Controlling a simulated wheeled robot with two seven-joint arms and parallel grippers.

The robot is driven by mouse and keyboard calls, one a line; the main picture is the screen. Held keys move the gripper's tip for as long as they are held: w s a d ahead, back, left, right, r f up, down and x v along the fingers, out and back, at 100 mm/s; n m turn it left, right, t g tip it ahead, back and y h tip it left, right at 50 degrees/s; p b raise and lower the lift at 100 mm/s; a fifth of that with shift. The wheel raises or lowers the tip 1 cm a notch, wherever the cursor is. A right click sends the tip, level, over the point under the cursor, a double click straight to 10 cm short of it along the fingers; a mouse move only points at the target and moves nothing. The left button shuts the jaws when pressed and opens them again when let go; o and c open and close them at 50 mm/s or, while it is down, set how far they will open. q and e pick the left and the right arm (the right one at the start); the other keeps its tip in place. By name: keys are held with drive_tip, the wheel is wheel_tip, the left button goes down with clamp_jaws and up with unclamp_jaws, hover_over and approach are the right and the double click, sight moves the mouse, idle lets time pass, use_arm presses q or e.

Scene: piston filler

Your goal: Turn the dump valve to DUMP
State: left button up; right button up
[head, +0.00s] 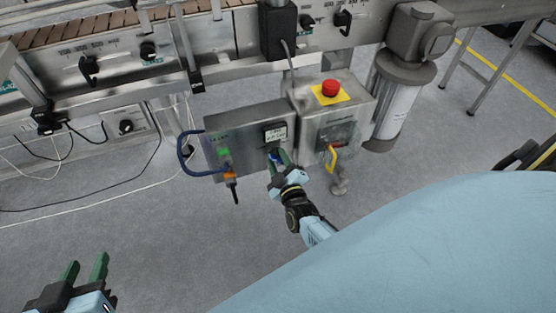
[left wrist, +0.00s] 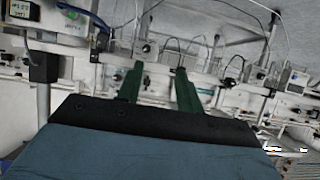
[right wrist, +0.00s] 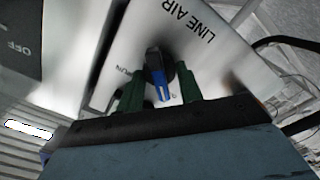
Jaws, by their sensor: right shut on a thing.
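The dump valve handle (right wrist: 159,84), blue with a black hub, sits on a steel panel lettered LINE AIR in the right wrist view. Small lettering, seemingly RUN, is left of it; other marks are partly hidden. My right gripper (right wrist: 158,92) has its green fingers on both sides of the handle and is shut on it. In the head view my right gripper (head: 280,160) is at the steel control box (head: 235,124), below its small display plate, mostly covering the handle. My left gripper (head: 85,268) is open and empty over the floor at lower left.
A second steel box (head: 362,105) with a red emergency button (head: 330,88) and yellow tag (head: 330,158) adjoins on the right. A blue hose (head: 184,158) loops at the left. The conveyor (head: 110,60) runs behind. Cables lie on the floor at left.

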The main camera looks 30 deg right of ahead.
drive_tip(key=o, duration=1)
drive_tip(key=shift+s, duration=0.1)
drive_tip(key=shift+s, duration=0.15)
drive_tip(key=p+v, duration=0.1)
drive_tip(key=v, duration=0.2)
drive_tip(key=shift+s+a+p, duration=0.15)
drive_tip(key=shift+s+p, duration=0.15)
drive_tip(key=shift+s, duration=0.05)
drive_tip(key=p, duration=0.2)
approach(278, 161)
drive_tip(key=s, duration=0.3)
use_arm(q)
drive_tip(key=s+a+f+g+y, duration=0.2)
drive_tip(key=s+a+f+g, duration=0.3)
drive_tip(key=s+f+g, duration=0.3)
drive_tip(key=s+f, duration=0.1)
drive_tip(key=s, duration=0.1)
drive_tip(key=shift+s+a+f+n+g+y, duration=0.2)
drive_tip(key=shift+s+a+n+g+y, duration=0.1)
drive_tip(key=shift+s+g+y, duration=0.1)
use_arm(e)
drive_tip(key=shift+s+a, duration=0.2)
drive_tip(key=shift+a, duration=0.2)
